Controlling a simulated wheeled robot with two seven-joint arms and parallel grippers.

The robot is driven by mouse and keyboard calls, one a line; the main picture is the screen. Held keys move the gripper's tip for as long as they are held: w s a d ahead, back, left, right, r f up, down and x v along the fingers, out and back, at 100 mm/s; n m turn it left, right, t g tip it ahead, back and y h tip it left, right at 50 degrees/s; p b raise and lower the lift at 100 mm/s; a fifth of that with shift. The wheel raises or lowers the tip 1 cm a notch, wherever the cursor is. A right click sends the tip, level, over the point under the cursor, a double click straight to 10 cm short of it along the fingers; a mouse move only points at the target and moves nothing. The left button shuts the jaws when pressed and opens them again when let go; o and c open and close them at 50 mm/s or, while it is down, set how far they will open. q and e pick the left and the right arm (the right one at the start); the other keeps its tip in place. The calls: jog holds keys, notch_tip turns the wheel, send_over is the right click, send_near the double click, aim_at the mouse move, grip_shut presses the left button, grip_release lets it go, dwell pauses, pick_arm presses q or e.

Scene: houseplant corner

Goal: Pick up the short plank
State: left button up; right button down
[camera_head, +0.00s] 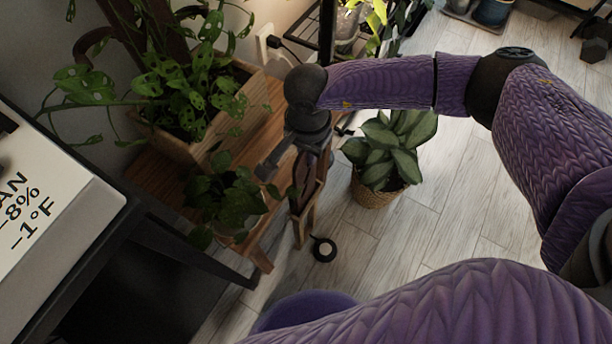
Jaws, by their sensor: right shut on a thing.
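My right gripper (297,165) is at the centre left, at the end of the purple arm, and points down beside the wooden bench. It is shut on a narrow brown wooden piece that looks like the short plank (305,182). The piece hangs roughly upright below the fingers, and its upper part is hidden by them. I cannot tell whether its lower end touches the bench or its leg. My left gripper is not in view.
The wooden bench (161,187) carries a planter box (187,150) and a small leafy potted plant (232,207). A basket-potted plant (376,189) stands right of the gripper. A black round object (323,250) lies on the floor. A dark-framed table with a white panel (60,215) is at left.

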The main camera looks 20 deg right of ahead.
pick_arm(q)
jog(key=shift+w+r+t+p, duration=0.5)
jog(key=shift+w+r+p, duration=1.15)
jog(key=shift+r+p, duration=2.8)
pick_arm(e)
jog(key=shift+r, duration=8.9)
notch_tip(320, 180, down, 12)
jog(key=b, duration=0.6)
jog(key=shift+f, duration=0.25)
notch_tip(320, 180, down, 5)
jog(key=b, duration=0.2)
jog(key=shift+f+b, duration=0.1)
jog(key=shift+b, duration=0.25)
jog(key=c, duration=1.1)
grip_release()
jog(key=shift+f, duration=0.1)
jog(key=shift+c, duration=0.2)
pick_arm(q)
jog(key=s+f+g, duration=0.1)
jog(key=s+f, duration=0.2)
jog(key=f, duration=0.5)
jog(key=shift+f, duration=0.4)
pick_arm(e)
jog(key=o, duration=0.4)
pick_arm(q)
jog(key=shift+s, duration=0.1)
